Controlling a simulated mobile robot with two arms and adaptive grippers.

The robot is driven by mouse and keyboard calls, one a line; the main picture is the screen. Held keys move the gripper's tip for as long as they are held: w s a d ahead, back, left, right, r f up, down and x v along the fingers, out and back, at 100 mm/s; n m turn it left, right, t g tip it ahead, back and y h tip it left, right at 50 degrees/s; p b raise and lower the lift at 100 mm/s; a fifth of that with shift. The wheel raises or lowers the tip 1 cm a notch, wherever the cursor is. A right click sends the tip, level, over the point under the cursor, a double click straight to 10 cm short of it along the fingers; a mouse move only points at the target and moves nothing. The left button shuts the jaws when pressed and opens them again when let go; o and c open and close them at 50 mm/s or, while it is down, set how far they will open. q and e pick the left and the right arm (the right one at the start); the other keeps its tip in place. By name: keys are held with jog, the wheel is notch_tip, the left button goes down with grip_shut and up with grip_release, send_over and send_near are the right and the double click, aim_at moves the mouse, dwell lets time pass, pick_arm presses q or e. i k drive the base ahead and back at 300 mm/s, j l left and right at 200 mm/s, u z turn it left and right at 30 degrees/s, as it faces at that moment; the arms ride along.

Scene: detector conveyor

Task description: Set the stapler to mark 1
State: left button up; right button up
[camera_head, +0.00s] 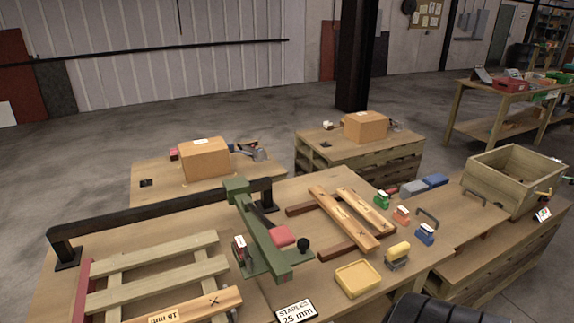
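A green machine, which looks like the stapler (262,238), sits across a black rail (150,213) on the front table. It has a red pad (282,236) and a black knob (303,244) at its near end. A small red, white and dark block (240,248) is at its left side. A white card (296,312) reading "STAPLES 25 mm" lies in front of it. A plank (190,307) marked "18 mm" with a cross lies on a slatted wooden frame at the left. I cannot make out a mark 1. Neither gripper is in view.
A yellow tray (358,278) and a yellow-topped tool (397,254) are right of the machine. Behind them are two marked planks (345,216) and several small coloured tools. A wooden crate (512,180) stands at the right. A black part, probably mine, shows at the bottom right.

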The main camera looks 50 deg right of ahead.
aim_at(264, 255)
jog(key=z, duration=1.5)
